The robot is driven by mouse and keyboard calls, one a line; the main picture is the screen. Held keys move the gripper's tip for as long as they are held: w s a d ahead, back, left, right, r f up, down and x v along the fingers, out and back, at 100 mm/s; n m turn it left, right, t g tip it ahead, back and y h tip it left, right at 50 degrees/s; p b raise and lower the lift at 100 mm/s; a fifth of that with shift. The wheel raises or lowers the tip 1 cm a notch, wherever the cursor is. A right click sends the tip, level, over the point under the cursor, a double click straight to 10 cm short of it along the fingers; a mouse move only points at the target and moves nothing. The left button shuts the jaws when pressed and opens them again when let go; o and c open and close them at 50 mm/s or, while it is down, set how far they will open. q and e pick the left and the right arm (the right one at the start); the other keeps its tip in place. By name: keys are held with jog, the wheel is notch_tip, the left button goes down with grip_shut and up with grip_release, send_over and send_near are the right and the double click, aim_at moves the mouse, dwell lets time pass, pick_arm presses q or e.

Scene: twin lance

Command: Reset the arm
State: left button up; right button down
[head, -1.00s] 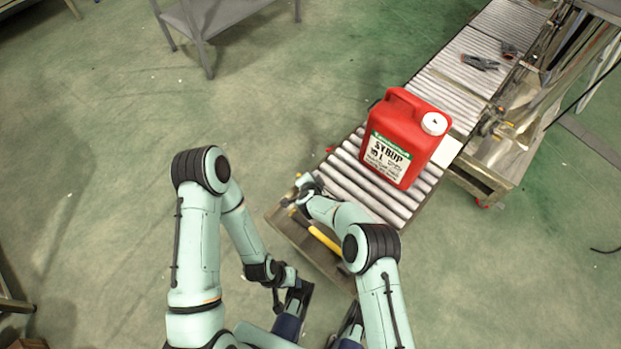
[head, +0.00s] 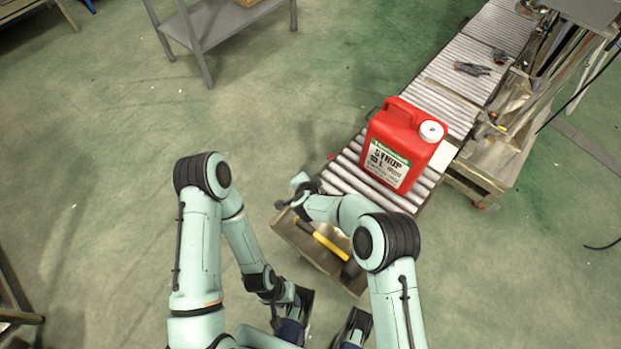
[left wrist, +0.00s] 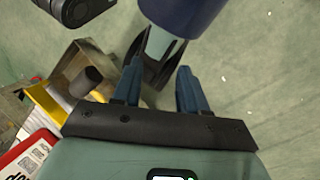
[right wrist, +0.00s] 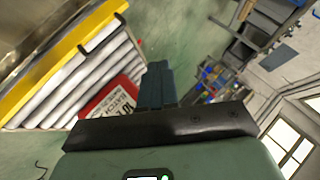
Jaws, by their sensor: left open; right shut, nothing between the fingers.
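My left gripper (left wrist: 158,88) shows in the left wrist view with its two blue fingers apart and nothing between them. It hangs low, close to my own base. My right gripper (right wrist: 157,84) shows in the right wrist view with its fingers together and empty. In the head view my right forearm reaches across to the near end of the roller conveyor, and its gripper is mostly hidden there. My left forearm points down towards my base.
A red syrup jug (head: 402,145) stands upright on the roller conveyor (head: 345,178). A yellow-handled hammer (head: 329,243) lies in a tray (head: 290,236) at the conveyor's near end. Gloves (head: 472,68) lie farther up. A grey table (head: 225,22) stands at the back.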

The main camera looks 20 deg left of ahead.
pick_arm(q)
jog(key=shift+r, duration=0.1)
pick_arm(e)
jog(key=shift+s+a+r, duration=0.1)
jog(key=shift+s+r, duration=0.25)
jog(key=shift+r, duration=0.2)
pick_arm(q)
jog(key=shift+s, duration=0.1)
